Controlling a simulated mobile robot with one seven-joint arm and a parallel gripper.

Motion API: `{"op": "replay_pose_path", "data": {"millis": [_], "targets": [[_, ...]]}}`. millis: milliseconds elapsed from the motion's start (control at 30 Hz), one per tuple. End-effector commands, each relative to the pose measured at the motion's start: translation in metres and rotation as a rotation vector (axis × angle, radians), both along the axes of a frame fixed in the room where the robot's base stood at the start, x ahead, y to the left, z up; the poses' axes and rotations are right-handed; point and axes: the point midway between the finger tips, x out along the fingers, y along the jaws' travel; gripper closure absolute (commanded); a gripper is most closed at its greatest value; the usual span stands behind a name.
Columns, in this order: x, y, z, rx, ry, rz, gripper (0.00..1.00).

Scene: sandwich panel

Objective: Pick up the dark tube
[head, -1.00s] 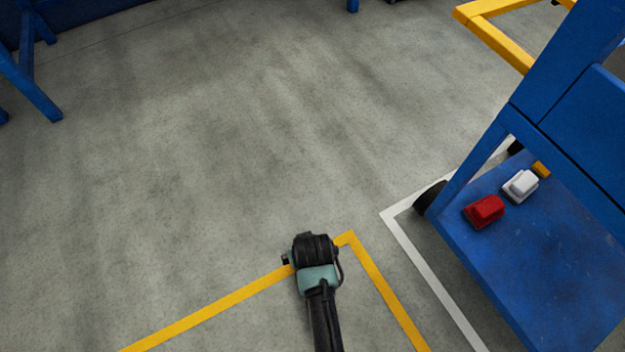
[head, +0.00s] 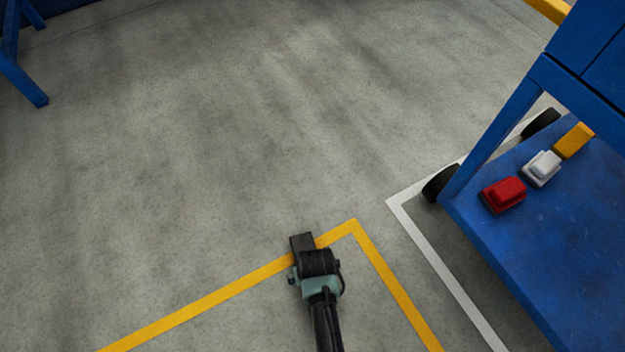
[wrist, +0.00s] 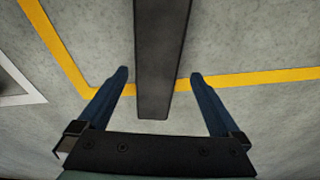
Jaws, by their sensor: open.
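The dark tube (wrist: 162,50) is a long, straight, near-black bar with flat faces. In the wrist view it runs down from the top edge, and its near end lies between the two blue fingers of my gripper (wrist: 159,76). The fingers are open, with a gap on each side of the tube, and neither appears to touch it. In the head view a short dark piece, apparently the tube (head: 302,242), shows just beyond my wrist. The rest of it is hidden there, as are my fingers. I cannot tell how high the fingers are above the floor.
A blue cart (head: 540,260) stands at the right, with a red block (head: 503,195), a white block (head: 541,168) and a yellow block (head: 573,141) on its lower shelf. A blue leg (head: 22,82) stands at the upper left. The grey floor (head: 220,130) between is clear.

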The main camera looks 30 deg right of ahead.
Motion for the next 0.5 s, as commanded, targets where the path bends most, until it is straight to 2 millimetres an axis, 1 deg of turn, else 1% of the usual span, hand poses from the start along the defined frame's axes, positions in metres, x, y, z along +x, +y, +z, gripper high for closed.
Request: {"op": "replay_pose_path", "data": {"millis": [167, 400, 500], "targets": [[0.001, -0.002, -0.013, 0.0, 0.0, 0.0, 0.0], [0.003, -0.006, -0.041, 0.0, -0.001, 0.0, 0.0], [0.005, -0.006, -0.05, 0.0, -0.001, 0.0, 0.0]]}}
